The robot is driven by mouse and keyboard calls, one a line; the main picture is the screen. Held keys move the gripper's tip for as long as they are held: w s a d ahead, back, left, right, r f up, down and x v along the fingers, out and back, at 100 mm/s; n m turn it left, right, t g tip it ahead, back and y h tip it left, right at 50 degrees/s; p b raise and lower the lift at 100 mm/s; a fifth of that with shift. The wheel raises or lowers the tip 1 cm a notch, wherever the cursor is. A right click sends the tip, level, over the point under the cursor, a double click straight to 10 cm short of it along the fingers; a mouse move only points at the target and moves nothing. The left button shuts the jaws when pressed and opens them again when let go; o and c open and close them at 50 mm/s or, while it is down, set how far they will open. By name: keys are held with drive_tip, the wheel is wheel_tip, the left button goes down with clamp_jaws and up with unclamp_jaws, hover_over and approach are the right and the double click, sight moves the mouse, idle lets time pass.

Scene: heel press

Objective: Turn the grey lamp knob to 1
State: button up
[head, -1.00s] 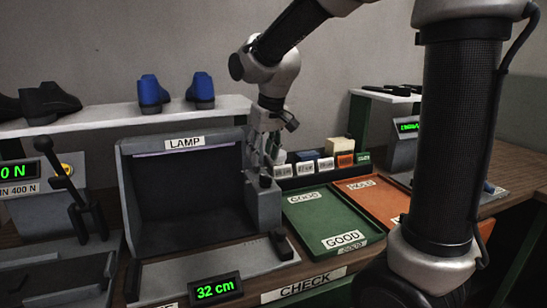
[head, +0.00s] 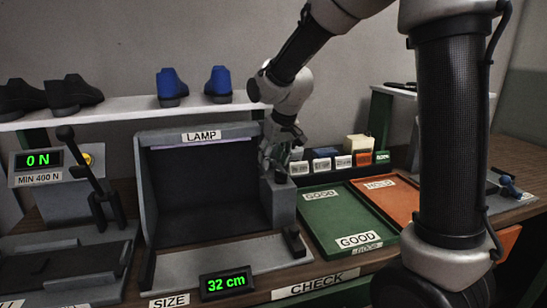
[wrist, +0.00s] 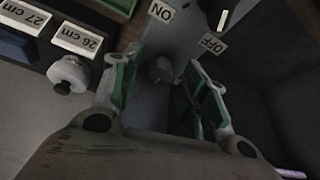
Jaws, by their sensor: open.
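The lamp booth (head: 150,190) is a dark grey open box with a LAMP sign. A grey block (head: 280,205) stands at its right side, with a dark knob top (head: 280,176) showing under my gripper (head: 275,158). In the wrist view the round grey knob (wrist: 160,70) lies between the fingertips of my open gripper (wrist: 161,62), with gaps on both sides. An ON label (wrist: 161,11) and an OFF label (wrist: 212,43) are beside it, and a small white bar (wrist: 223,20) is near OFF. No "1" is readable. The knob's pointing direction is unclear.
Small size boxes (head: 333,160) stand just right of the block. A white round part (wrist: 68,73) is close to the left finger. Green (head: 335,222) and orange (head: 390,203) trays lie to the right. A lever (head: 85,165) stands left of the booth.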

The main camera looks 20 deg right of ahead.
clamp_jaws()
drive_tip(key=n+y, duration=0.1)
drive_tip(key=n, duration=0.3)
drive_tip(key=shift+w+d+n+y, duration=0.1)
drive_tip(key=shift+d+n+y, duration=0.05)
drive_tip(key=shift+n+y, duration=0.2)
idle(0.3)
unclamp_jaws()
